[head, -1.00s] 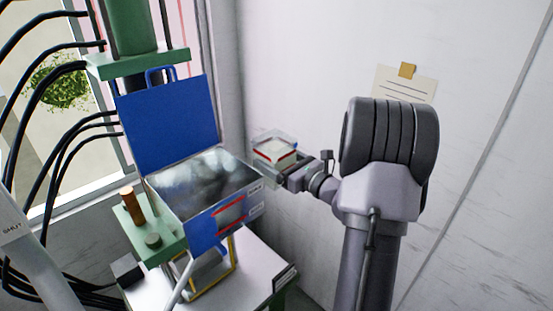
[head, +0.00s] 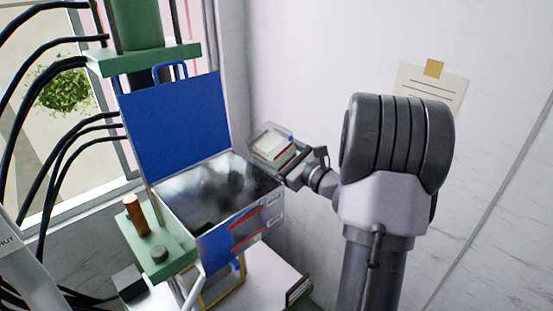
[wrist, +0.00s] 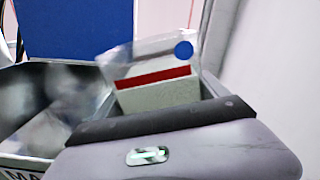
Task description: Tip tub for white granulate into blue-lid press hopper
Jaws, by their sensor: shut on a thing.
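The clear tub (head: 268,146) holds white granulate and has a red line on its side; it also shows in the wrist view (wrist: 158,88), with a blue dot on it. My gripper (head: 290,163) is shut on the tub. The tub is tilted slightly to the left, beside the upper right edge of the press hopper. The hopper (head: 240,215) is an open metal box with its blue lid (head: 175,125) standing up at the back. Its inside looks shiny, with a dark patch near the bottom. The wrist view hides the jaw tips behind the gripper body.
A green press plate (head: 150,250) with a copper-coloured post (head: 135,215) stands left of the hopper. Black hoses (head: 60,75) run at the far left. A white wall (head: 310,60) rises close behind the tub. A white table (head: 265,280) lies below.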

